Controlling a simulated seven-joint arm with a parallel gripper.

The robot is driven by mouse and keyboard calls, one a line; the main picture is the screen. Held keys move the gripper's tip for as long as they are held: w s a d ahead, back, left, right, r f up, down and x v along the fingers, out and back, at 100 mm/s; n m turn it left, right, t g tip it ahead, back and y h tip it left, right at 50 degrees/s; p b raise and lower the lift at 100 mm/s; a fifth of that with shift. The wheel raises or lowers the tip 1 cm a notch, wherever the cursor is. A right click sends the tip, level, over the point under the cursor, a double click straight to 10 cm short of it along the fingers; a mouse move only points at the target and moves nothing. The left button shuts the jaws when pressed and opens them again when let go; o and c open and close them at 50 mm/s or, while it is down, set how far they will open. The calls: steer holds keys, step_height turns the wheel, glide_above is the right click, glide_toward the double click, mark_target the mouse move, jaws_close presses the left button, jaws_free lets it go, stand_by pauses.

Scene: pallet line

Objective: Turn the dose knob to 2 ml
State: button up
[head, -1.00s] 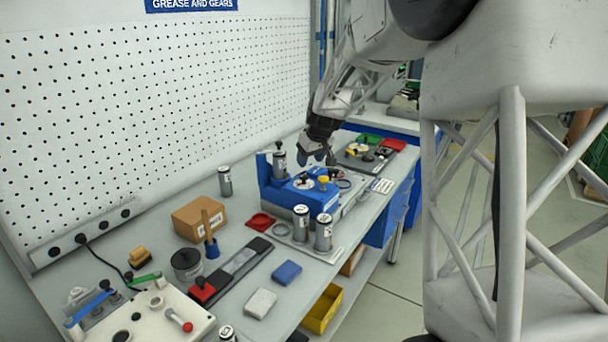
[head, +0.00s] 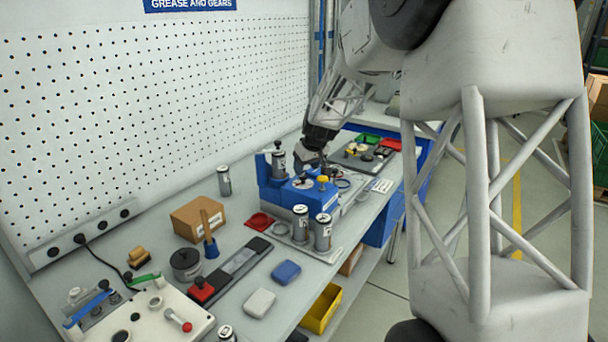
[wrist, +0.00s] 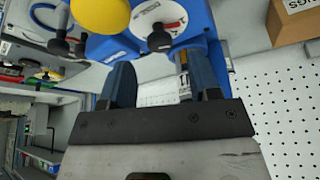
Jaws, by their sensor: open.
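The blue dosing machine (head: 283,196) stands on the bench. On its top is a white round dial plate with the dark dose knob (head: 303,177), and a yellow button (head: 323,180) beside it. In the wrist view the black dose knob (wrist: 159,40) sits on the marked white dial (wrist: 172,14), with the yellow button (wrist: 98,12) at its left. The dial's markings are too small to read. My gripper (head: 320,158) is above and just behind the machine. In the wrist view its two blue fingers (wrist: 160,66) are apart, with nothing held between them; the knob lies beyond their tips.
A tray of parts (head: 362,157) lies behind my gripper.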

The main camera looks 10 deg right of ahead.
mark_target(303, 175)
steer(key=shift+x, duration=2)
steer(key=shift+c, duration=0.5)
steer(key=c, duration=0.8)
steer(key=shift+m, duration=0.4)
steer(key=shift+a+m+h, duration=0.15)
steer(key=shift+m+h, duration=0.75)
steer(key=shift+m, duration=0.9)
steer(key=shift+m+h, duration=0.8)
steer(key=shift+m, duration=1.2)
